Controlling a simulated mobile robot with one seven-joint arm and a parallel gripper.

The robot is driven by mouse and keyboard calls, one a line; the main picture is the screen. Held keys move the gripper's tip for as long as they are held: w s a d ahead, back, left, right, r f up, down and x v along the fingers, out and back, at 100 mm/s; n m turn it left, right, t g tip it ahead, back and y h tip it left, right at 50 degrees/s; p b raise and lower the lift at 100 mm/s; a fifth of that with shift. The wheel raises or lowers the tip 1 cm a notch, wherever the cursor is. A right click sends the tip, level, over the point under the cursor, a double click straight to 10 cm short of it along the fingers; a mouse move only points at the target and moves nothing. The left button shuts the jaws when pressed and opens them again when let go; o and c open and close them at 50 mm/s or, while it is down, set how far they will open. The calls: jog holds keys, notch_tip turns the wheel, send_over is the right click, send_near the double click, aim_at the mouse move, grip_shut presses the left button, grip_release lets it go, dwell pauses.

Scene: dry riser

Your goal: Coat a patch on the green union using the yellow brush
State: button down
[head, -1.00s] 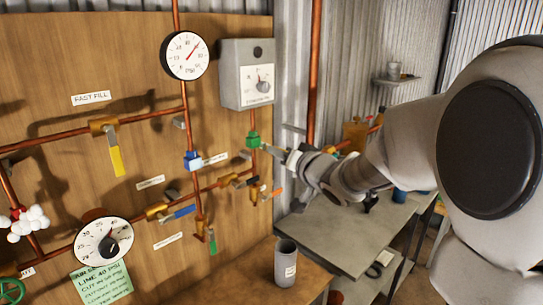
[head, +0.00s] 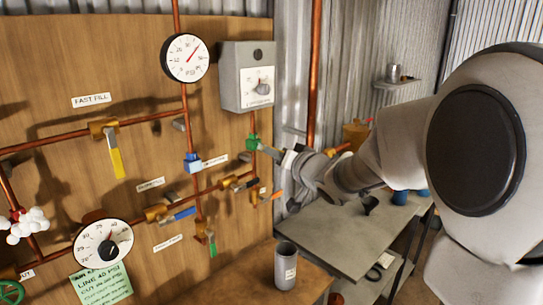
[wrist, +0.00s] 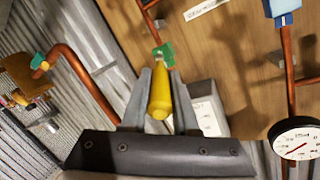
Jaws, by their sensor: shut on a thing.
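The green union (head: 252,142) is on a thin copper pipe just below the grey gauge box. It also shows in the wrist view (wrist: 166,52), past my fingertips. My gripper (wrist: 161,78) is shut on the yellow brush (wrist: 159,98), whose yellow handle lies between the two grey fingers. The brush's far end points at the union and overlaps it in the wrist view; I cannot tell whether they touch. The bristles are not clearly visible. In the head view my gripper (head: 278,154) is just right of the union, and the brush is too small to make out.
The wooden board carries copper pipes, a blue union (head: 192,162), lever valves and round dials. The grey gauge box (head: 246,75) is just above the union. A grey cup (head: 286,265) stands on the wooden bench below. A grey table (head: 335,235) is to the right.

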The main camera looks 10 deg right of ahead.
jog(key=shift+w+a, duration=0.2)
jog(key=shift+w, duration=0.05)
jog(key=shift+d, duration=0.15)
